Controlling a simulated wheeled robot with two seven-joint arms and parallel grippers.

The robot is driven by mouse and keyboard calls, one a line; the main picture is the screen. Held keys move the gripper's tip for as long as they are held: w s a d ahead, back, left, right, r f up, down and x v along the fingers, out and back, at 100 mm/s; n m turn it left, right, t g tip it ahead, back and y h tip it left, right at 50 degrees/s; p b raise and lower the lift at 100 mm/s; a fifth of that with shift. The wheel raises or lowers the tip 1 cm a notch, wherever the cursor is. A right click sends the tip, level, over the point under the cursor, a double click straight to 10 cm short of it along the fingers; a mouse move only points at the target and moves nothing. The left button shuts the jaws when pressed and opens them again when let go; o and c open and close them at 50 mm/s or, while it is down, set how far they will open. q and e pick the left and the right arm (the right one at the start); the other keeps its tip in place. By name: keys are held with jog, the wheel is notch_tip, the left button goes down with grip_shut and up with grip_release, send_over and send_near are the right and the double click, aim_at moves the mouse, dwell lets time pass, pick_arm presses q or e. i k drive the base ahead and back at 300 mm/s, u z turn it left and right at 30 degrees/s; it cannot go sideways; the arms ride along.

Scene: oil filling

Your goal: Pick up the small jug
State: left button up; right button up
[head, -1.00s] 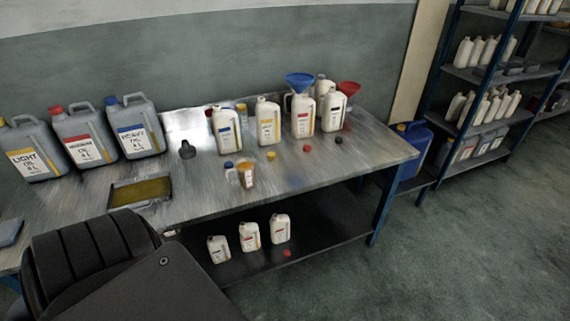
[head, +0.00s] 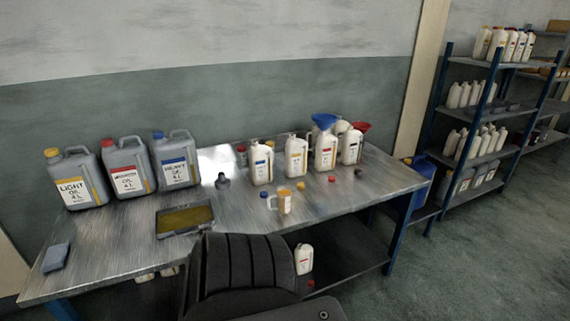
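A small jug (head: 285,201), pale with an orange-amber upper part, stands upright on the metal workbench (head: 330,206) near its front edge, right of the oil tray. Nothing hides it in the head view. Neither of my grippers shows in the head view. A dark, ribbed part, which seems to be mine, fills the bottom centre in front of the bench.
Large grey oil cans (head: 126,170) stand at the bench's left. A tray (head: 186,219) of yellowish oil lies in front of them. White bottles (head: 296,157), one under a blue funnel (head: 325,121), stand behind and right of the jug. Loose caps (head: 331,179) lie nearby.

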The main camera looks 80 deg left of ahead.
aim_at(281, 201)
jog(key=u, duration=0.15)
jog(key=i, duration=1.55)
jog(key=u, duration=0.9)
jog(key=i, duration=1.05)
jog(key=u, duration=1.65)
jog(key=i, duration=0.55)
jog(key=u, duration=0.55)
